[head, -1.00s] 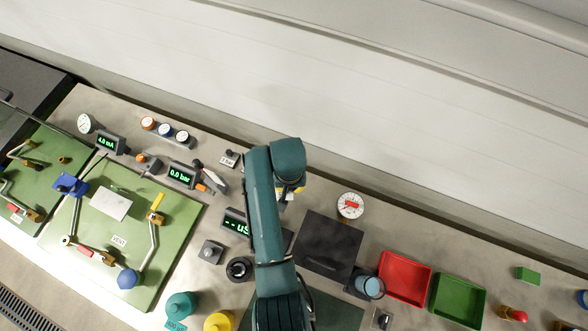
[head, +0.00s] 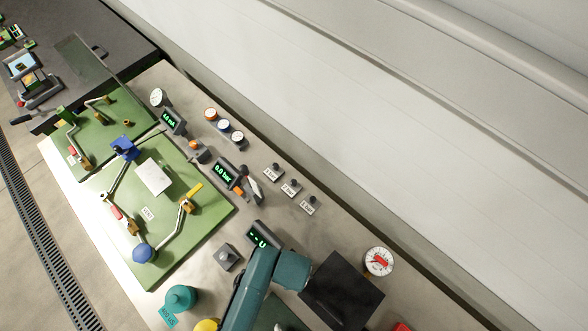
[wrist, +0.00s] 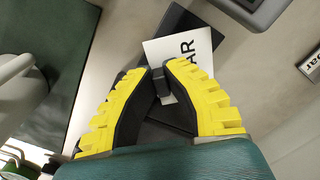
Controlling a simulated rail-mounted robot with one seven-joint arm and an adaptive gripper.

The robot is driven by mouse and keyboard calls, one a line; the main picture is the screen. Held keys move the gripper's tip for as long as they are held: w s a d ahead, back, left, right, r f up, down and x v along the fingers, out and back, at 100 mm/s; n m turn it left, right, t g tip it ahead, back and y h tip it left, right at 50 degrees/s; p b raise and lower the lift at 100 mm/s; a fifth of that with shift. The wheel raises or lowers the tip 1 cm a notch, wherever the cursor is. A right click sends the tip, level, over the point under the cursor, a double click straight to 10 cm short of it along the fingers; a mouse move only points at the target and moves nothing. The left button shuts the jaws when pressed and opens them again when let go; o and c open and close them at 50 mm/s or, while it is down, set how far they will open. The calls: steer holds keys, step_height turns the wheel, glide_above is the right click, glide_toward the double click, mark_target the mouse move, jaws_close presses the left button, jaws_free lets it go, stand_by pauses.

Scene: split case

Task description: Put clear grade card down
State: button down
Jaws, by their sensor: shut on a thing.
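The clear grade card (wrist: 190,45) is a white card; in the wrist view I can read only the letters "AR" on it. A small dark grip piece at the card's near edge is between my gripper's yellow-backed fingers (wrist: 162,82). My gripper is shut on it. A flat dark slab (wrist: 174,20) lies under the card in the picture; I cannot tell whether they touch. In the head view my gripper and the held card are hidden or out of frame.
A black plate (head: 342,290) and a round gauge (head: 379,262) lie right of my arm. A green panel with pipes (head: 175,240) fills the left.

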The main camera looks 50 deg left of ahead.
step_height(320, 180, down, 4)
steer(key=shift+f, duration=0.1)
steer(key=shift+b, duration=0.3)
steer(key=c, duration=1.2)
jaws_free()
step_height(320, 180, up, 12)
steer(key=shift+r+p, duration=0.1)
steer(key=shift+p, duration=0.8)
